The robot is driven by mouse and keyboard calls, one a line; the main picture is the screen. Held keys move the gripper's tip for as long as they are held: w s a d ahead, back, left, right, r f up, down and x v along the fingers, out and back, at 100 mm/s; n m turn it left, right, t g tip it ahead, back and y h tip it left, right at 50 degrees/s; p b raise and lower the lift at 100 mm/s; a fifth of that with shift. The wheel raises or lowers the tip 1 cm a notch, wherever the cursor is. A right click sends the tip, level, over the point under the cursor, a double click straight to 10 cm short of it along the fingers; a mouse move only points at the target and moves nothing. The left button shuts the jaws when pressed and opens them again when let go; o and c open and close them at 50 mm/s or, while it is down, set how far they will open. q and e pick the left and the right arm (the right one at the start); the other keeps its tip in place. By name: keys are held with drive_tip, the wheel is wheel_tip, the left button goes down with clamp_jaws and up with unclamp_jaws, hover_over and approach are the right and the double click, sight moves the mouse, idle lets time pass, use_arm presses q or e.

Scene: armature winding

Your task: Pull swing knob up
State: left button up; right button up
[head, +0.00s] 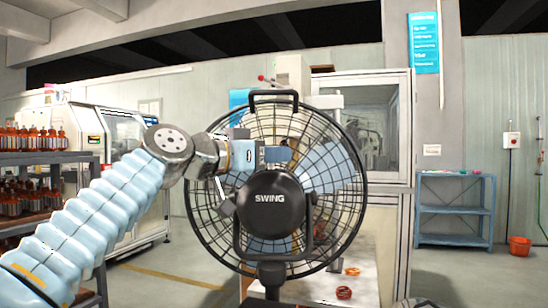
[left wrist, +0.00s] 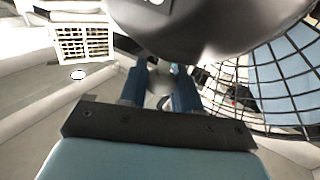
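A black fan with a wire cage (head: 350,225) and a round motor housing marked SWING (head: 270,198) stands in front of me in the head view. My left gripper (head: 284,155) is just above the housing, its blue fingers pointing right. In the left wrist view, the dark housing (left wrist: 205,30) fills the top, and my left gripper (left wrist: 160,75) has its two blue fingers apart with a gap between them. I cannot make out the swing knob clearly; the gripper may hide it in the head view. My right gripper is not in view.
The fan stands on a worktable (head: 362,290) with copper-coloured coils (head: 344,293). A shelf with several bottle-like items (head: 35,140) is at the left. A blue rack (head: 455,210) and an orange bucket (head: 519,246) are at the right. The cage lies close to the gripper.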

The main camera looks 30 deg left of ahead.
use_arm(q)
drive_tip(key=o, duration=0.3)
drive_tip(key=shift+s+a, duration=0.1)
drive_tip(key=shift+s, duration=0.25)
drive_tip(key=b+v, duration=0.3)
drive_tip(key=v, duration=1)
